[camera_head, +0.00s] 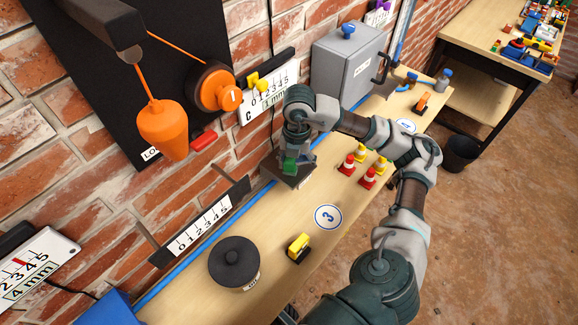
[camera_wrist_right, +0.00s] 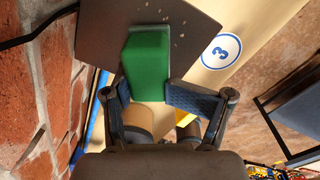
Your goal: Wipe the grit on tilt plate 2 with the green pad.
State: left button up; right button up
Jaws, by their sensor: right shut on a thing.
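My right gripper (camera_head: 291,163) is shut on the green pad (camera_head: 289,166), over a dark tilted plate (camera_head: 297,181) by the brick wall. In the right wrist view the green pad (camera_wrist_right: 148,65) sits between the fingertips (camera_wrist_right: 146,92), in front of the brown-grey plate (camera_wrist_right: 103,35). A few pale specks of grit (camera_wrist_right: 178,36) show on the plate, right of the pad. I cannot tell whether the pad touches the plate, and I see no number on it. My left gripper is not in view.
Red and yellow cones (camera_head: 347,165) stand on the bench right of the plate. A round 3 marker (camera_head: 328,216), a yellow block (camera_head: 298,248) and a black round weight (camera_head: 234,262) are nearer. A grey box (camera_head: 345,68) stands behind. An orange plumb weight (camera_head: 163,128) hangs at left.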

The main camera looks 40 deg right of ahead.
aim_at(285, 179)
jog(key=shift+d+f+b, duration=0.15)
jog(key=shift+d+b, duration=0.15)
jog(key=shift+d, duration=1.2)
jog(key=shift+w+d, duration=0.1)
jog(key=shift+d, duration=0.6)
jog(key=shift+a+r, duration=0.15)
jog(key=shift+r, duration=0.05)
jog(key=shift+a+p, duration=0.85)
jog(key=shift+s+a+r+p, duration=0.15)
jog(key=shift+a+p, duration=0.45)
jog(key=shift+a, duration=1.25)
jog(key=shift+s+a+f+p, duration=0.15)
jog(key=shift+a+p, duration=0.1)
jog(key=shift+a, duration=0.35)
jog(key=shift+a+f+p, duration=0.1)
jog(key=shift+a+p, duration=0.1)
jog(key=shift+a, duration=0.35)
jog(key=shift+w+r, duration=0.1)
jog(key=shift+w, duration=0.45)
jog(key=shift+w+d, duration=0.1)
jog(key=shift+d, duration=0.45)
jog(key=shift+d+b, duration=0.35)
jog(key=shift+d, duration=0.85)
jog(key=shift+w+d, duration=0.2)
jog(key=shift+d, duration=1.45)
jog(key=shift+d+b, duration=0.3)
jog(key=shift+d, duration=0.4)
